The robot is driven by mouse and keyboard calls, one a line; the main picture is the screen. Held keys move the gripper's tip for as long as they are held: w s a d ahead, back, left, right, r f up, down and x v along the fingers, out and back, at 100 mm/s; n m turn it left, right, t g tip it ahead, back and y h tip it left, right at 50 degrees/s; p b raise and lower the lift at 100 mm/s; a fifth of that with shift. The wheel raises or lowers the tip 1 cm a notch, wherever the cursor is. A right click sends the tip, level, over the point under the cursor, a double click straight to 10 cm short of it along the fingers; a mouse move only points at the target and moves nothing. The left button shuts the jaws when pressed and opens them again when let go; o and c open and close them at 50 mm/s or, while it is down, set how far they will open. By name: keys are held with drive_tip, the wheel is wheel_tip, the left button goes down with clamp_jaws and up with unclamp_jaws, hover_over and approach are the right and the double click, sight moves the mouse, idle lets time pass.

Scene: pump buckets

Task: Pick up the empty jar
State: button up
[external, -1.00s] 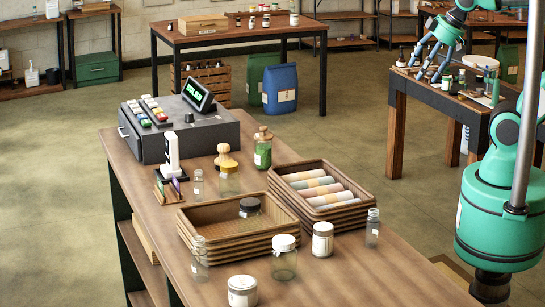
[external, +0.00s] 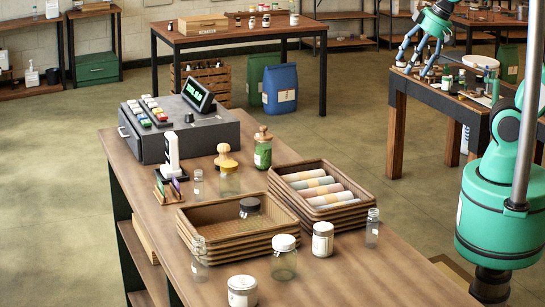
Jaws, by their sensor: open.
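Several clear glass vessels stand on the wooden counter. A clear jar with a white lid (external: 284,262) looks empty and stands in front of the front basket. A clear jar with a dark lid (external: 250,208) is in that basket. A tall clear bottle (external: 200,262) stands at its front left corner, and a smaller one (external: 372,230) stands at the right. I cannot tell which one the task means. My gripper (external: 412,70), with blue fingers, is open, pointing down near the side table at the upper right, far from these jars. Its fingertips are small in view.
The counter (external: 350,275) also holds two white jars (external: 323,240), a front basket (external: 225,240), a basket of rolls (external: 320,190), a green-filled jar (external: 263,152) and a cash register (external: 180,135). The side table (external: 440,100) is crowded with small items.

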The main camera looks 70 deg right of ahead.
drive_tip(key=w+a+r+g+y+p, duration=0.15)
drive_tip(key=w+a+p, duration=0.45)
drive_tip(key=w+a, duration=1.35)
drive_tip(key=n+g+h+p, duration=0.2)
drive_tip(key=g+p, duration=0.2)
drive_tip(key=p, duration=0.5)
hover_over(285, 239)
drive_tip(key=f, duration=2.5)
drive_tip(key=shift+w+d+f, duration=0.2)
drive_tip(key=shift+s+a+f, duration=0.1)
drive_tip(key=shift+a+f, duration=0.1)
drive_tip(key=shift+f, duration=0.1)
drive_tip(key=shift+f, duration=4.2)
